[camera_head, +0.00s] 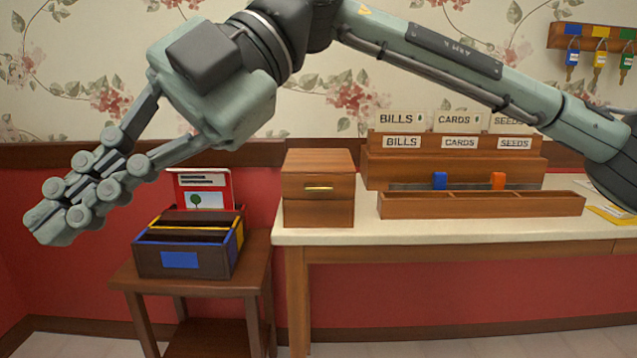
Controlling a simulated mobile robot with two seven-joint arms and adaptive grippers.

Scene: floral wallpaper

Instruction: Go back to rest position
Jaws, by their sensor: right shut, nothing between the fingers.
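My right arm comes in from the right edge and stretches across the upper part of the head view. Its gripper (50,222) is at the left, shut and empty, pointing down and left. It hangs in the air in front of the wallpaper and red wall, left of the wooden box on the small side table, and appears apart from it. My left gripper is not in view.
A dark box (152,262) with blue and yellow edges and a red picture card (208,179) stands on a side table (250,282). The white-topped desk (350,235) holds a drawer box (318,160), a labelled sorter (455,170) and a low tray (480,206). Key tags (600,58) hang at upper right.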

